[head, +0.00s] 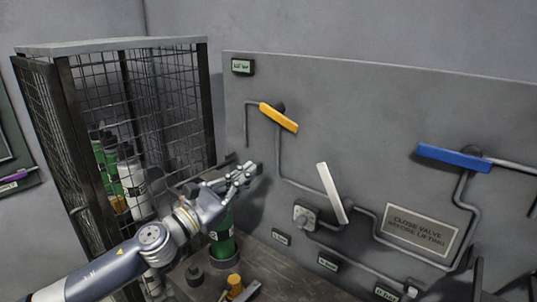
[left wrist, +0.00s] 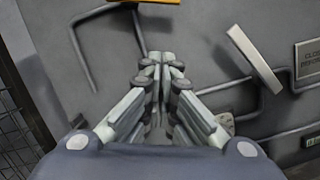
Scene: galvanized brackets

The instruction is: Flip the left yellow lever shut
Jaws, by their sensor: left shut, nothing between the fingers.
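The left yellow lever (head: 279,118) is on the grey wall panel, upper left, slanting down to the right beside a dark round fitting. In the left wrist view only a yellow strip of the lever (left wrist: 160,1) shows at the top edge. My left gripper (head: 250,171) is below and left of the lever, in front of the panel and apart from the lever. Its fingers (left wrist: 162,70) are together with nothing between them. My right gripper is in neither view.
A white lever (head: 332,193) and a blue lever (head: 454,157) are further right on the grey panel (head: 350,120). Pipes run across it. A green bottle (head: 222,240) stands under my left gripper. A mesh cage (head: 128,44) with cylinders stands at left.

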